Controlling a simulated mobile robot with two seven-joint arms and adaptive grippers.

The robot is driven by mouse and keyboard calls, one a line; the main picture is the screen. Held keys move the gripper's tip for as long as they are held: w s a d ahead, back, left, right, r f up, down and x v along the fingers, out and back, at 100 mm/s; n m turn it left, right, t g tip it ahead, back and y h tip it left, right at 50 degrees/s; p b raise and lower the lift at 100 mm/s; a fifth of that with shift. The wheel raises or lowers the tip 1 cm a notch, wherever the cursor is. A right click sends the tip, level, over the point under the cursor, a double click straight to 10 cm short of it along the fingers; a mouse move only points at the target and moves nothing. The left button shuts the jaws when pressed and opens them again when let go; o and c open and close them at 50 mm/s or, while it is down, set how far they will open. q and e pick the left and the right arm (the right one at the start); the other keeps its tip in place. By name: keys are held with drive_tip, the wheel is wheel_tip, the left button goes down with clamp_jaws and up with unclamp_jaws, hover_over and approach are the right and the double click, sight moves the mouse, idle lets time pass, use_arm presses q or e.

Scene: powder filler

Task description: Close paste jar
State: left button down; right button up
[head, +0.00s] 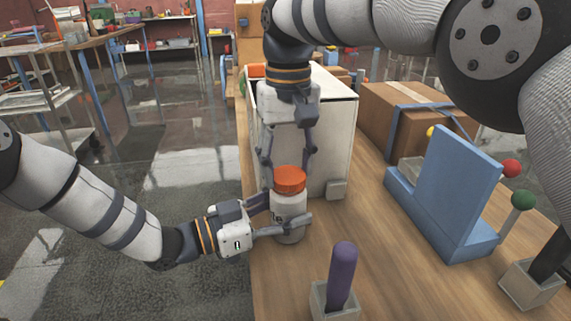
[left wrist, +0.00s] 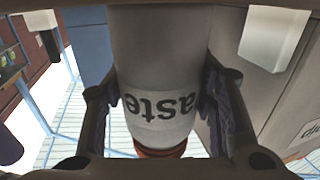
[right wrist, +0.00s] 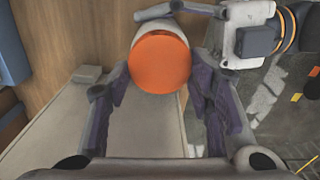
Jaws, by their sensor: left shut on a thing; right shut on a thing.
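The white paste jar (head: 289,208) stands upright near the left edge of the wooden table. In the left wrist view the jar (left wrist: 158,70) fills the middle and shows part of its dark label text. My left gripper (head: 287,212) is shut around the jar's body from the left. The orange lid (head: 289,179) sits at the jar's mouth; the right wrist view shows its round top (right wrist: 160,64). My right gripper (head: 288,175) reaches down from above and is shut on the lid. I cannot tell how tightly the lid is seated.
A pale box-shaped cabinet (head: 335,140) stands just behind the jar. A purple-handled tool (head: 342,275) stands in a small holder in front. A blue stand (head: 455,190), a cardboard box (head: 400,115) and a green-knobbed tool (head: 522,199) are to the right. Bare table lies between.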

drive_tip(key=m, duration=0.7)
drive_tip(key=shift+d, duration=0.15)
drive_tip(key=m, duration=0.4)
drive_tip(key=shift+s+d, duration=0.1)
drive_tip(key=o, duration=0.7)
drive_tip(key=shift+r, duration=2.2)
